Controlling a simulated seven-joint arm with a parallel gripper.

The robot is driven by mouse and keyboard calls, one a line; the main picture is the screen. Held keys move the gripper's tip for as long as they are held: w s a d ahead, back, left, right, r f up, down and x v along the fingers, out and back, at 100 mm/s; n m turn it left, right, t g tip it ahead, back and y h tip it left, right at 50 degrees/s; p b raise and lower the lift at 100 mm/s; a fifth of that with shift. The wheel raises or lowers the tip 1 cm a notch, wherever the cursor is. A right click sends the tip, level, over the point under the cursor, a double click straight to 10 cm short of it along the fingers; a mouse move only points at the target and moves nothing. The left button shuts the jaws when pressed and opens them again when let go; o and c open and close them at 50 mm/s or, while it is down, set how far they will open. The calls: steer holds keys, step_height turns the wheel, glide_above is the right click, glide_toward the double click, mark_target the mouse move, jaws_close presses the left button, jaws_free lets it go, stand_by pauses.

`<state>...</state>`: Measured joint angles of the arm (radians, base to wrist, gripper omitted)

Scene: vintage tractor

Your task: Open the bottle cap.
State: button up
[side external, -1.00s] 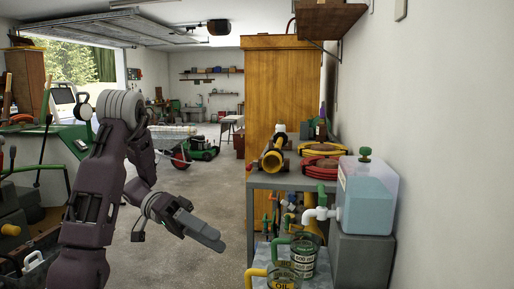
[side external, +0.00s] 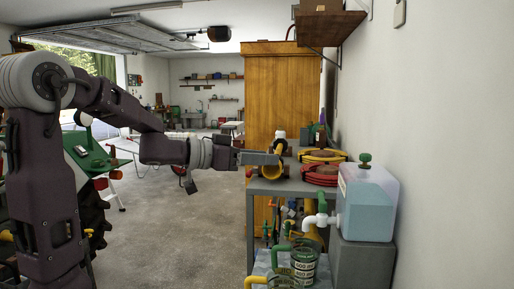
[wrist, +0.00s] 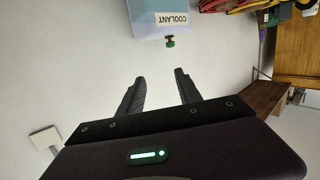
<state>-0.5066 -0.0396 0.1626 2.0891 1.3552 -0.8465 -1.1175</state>
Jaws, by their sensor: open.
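A translucent container of blue liquid (side external: 368,205) stands on a grey block at the right, by the wall. Its green cap (side external: 365,159) sits on top, and a white tap sticks out from its left side. In the wrist view the container, labelled COOLANT (wrist: 158,20), appears upside down at the top, with its green cap (wrist: 170,43) pointing down. My gripper (side external: 274,159) is well to the left of the container, at about the cap's height in the side view. In the wrist view my gripper (wrist: 159,76) is open and empty, its fingers apart from the cap.
A grey bench (side external: 285,187) carries a yellow coil (side external: 322,156), a red coil (side external: 322,174) and a yellow lamp-like object partly behind my gripper. A wooden wall shelf (side external: 330,27) hangs above. Open floor lies left of the bench.

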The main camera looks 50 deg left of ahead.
steer(key=r+y, duration=0.1)
steer(key=a+r+n+y, duration=0.1)
steer(key=y, duration=0.1)
steer(key=shift+a+r, duration=0.15)
steer(key=shift+a, duration=0.05)
